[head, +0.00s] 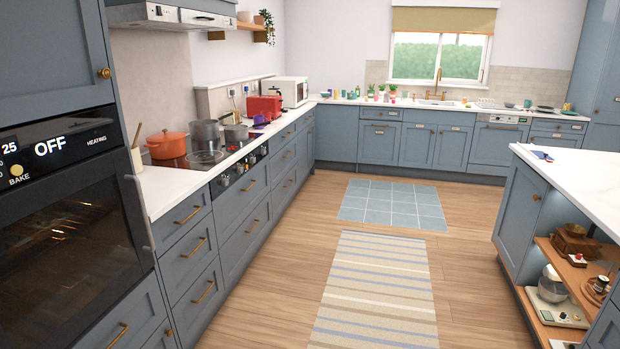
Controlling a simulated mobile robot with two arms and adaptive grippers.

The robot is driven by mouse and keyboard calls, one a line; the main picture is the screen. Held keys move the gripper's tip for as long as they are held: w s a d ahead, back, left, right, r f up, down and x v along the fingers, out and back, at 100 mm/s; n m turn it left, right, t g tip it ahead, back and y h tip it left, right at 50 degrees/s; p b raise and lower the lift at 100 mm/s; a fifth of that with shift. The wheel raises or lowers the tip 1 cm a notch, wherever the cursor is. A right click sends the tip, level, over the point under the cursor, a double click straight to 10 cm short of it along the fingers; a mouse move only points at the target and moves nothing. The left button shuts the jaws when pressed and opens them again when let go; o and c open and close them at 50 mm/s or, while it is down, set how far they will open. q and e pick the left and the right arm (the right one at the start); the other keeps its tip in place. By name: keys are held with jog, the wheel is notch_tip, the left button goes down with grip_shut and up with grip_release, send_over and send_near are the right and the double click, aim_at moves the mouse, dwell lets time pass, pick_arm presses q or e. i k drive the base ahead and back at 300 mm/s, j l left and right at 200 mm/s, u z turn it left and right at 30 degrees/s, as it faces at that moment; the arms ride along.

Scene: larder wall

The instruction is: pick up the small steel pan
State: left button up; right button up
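On the hob (180,160) along the left counter stand a large grey steel-looking pot (205,133) and a smaller, lower grey pan (237,134) to its right. The smaller one looks like the small steel pan, but at this size I cannot be sure. An orange lidded pot (167,146) stands to their left. Neither of my grippers is in view.
A built-in oven (70,230) is close on the left. A red toaster (264,107) and white microwave (290,90) stand beyond the hob. An island (575,180) with open shelves is on the right. The floor between, with a striped rug (380,290) and a blue mat (395,205), is clear.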

aim_at(231, 133)
jog(key=i+j, duration=0.1)
jog(key=i, duration=1.75)
jog(key=i+u, duration=0.15)
jog(key=i, duration=0.5)
jog(key=i+l+u, duration=0.15)
jog(key=i, duration=0.45)
jog(key=i+l+u, duration=0.1)
jog(key=i, duration=0.5)
jog(key=i+u, duration=0.1)
jog(key=i, duration=0.25)
jog(key=i+l+u, duration=0.15)
jog(key=i, duration=0.2)
jog(key=i+l+z, duration=0.1)
jog(key=z, duration=0.7)
jog(key=i, duration=3.55)
jog(key=i+u, duration=0.25)
jog(key=u, duration=0.2)
jog(key=i+l+u, duration=0.15)
jog(key=u, duration=0.3)
jog(key=i+l+u, duration=0.2)
jog(key=u, duration=0.25)
jog(key=i+l, duration=0.05)
jog(key=i, duration=0.05)
